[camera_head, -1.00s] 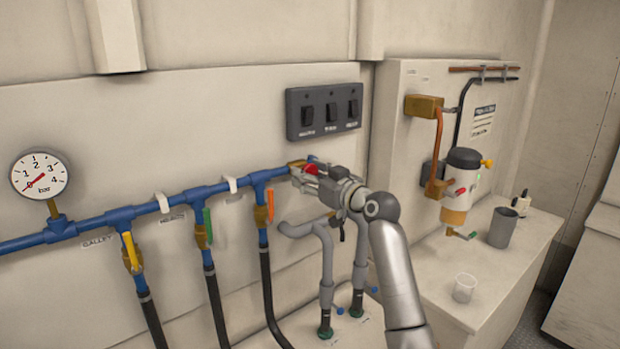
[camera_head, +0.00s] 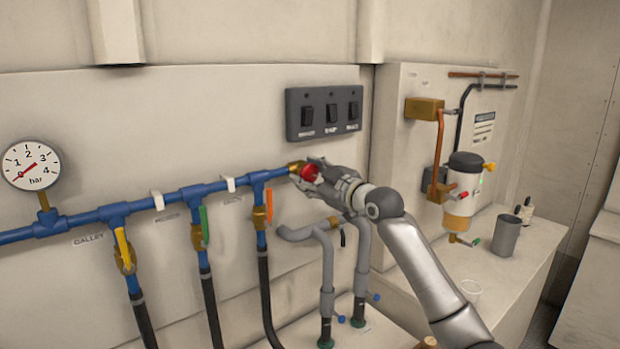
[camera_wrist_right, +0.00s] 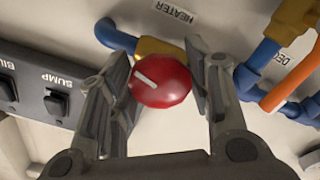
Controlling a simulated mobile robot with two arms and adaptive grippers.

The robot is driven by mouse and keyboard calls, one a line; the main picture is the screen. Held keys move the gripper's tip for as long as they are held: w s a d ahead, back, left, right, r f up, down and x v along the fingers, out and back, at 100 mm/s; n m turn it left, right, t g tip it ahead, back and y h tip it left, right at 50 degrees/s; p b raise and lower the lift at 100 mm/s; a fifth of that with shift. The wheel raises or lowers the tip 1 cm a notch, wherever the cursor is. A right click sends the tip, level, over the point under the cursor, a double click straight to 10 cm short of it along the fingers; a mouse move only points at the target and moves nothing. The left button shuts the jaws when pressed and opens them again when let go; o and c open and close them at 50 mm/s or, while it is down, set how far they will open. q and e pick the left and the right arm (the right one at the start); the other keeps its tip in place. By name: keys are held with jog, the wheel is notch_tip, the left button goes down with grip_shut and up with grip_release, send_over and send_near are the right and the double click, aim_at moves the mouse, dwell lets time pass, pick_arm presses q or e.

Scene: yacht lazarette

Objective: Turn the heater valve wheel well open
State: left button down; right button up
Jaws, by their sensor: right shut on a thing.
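The heater valve wheel is a red round knob (camera_head: 310,173) on a brass body (camera_head: 296,167) at the right end of the blue pipe. In the right wrist view the red wheel (camera_wrist_right: 161,82) carries a pale line across its face, below the HEATER label (camera_wrist_right: 174,12). My right gripper (camera_head: 313,172) is at the wheel, its two fingers on either side of it. In the right wrist view my right gripper (camera_wrist_right: 165,85) is shut on the wheel's rim. My left gripper is not in view.
A black switch panel (camera_head: 323,112) is on the wall just above my gripper. Lever valves with orange (camera_head: 269,205), green (camera_head: 205,225) and yellow (camera_head: 124,248) handles hang left of the wheel. Grey hoses (camera_head: 328,270) stand below. A pressure gauge (camera_head: 31,165) is at far left.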

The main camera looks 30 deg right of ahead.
dwell(0.4)
jog(key=o, duration=1)
jog(key=shift+o, duration=0.2)
jog(key=shift+d, duration=0.1)
jog(key=shift+s, duration=0.15)
jog(key=s, duration=1.1)
jog(key=shift+s+d, duration=0.4)
jog(key=shift+d, duration=0.05)
